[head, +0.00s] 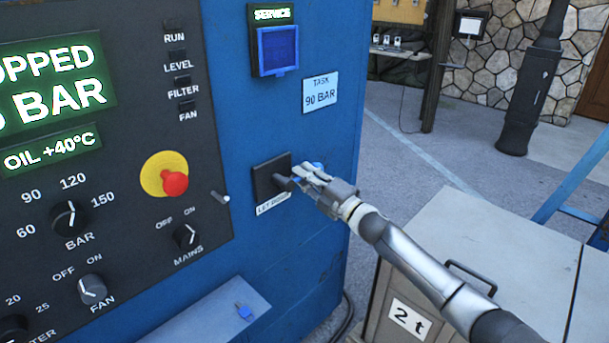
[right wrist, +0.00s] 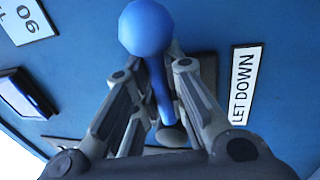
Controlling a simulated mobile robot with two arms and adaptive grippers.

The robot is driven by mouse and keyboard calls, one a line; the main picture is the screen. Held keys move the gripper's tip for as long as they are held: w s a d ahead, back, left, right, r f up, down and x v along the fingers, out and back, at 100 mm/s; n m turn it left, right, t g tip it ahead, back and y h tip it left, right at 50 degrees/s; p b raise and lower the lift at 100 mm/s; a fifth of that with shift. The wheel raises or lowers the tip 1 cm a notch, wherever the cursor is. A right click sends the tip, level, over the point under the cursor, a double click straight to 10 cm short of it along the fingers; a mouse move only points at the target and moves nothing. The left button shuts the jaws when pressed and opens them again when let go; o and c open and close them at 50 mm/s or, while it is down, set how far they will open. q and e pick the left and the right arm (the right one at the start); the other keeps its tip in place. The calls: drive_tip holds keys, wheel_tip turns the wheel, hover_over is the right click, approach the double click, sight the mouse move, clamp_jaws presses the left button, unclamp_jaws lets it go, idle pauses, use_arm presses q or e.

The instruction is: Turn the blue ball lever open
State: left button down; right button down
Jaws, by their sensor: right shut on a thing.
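The blue ball lever (right wrist: 146,27) shows in the right wrist view as a blue ball on a blue rod. The rod runs down between the fingers of my right gripper (right wrist: 160,85) to a dark plate. In the head view, my right gripper (head: 300,178) is at the black plate (head: 269,183) above the "LET DOWN" label (head: 272,204). It is shut on the lever's rod, and the ball sticks out past the fingers. A bit of the blue ball (head: 318,166) shows behind the gripper. My left gripper is not in view.
The blue cabinet's black control panel (head: 120,140) with dials and a red stop button (head: 175,183) is on the left. A grey box marked "2 t" (head: 409,318) stands at lower right, below my arm.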

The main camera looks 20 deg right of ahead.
drive_tip(key=shift+w+d+r, duration=0.1)
drive_tip(key=shift+d+r, duration=0.15)
drive_tip(key=shift+d, duration=0.15)
drive_tip(key=c, duration=1.5)
unclamp_jaws()
drive_tip(key=shift+f, duration=0.1)
drive_tip(key=shift+o, duration=0.2)
drive_tip(key=shift+d+f, duration=0.15)
drive_tip(key=shift+f, duration=0.05)
drive_tip(key=shift+s+f, duration=0.1)
drive_tip(key=shift+s, duration=0.2)
drive_tip(key=v, duration=1.1)
drive_tip(key=shift+s, duration=0.2)
drive_tip(key=shift+d+f, duration=0.1)
drive_tip(key=shift+d, duration=0.05)
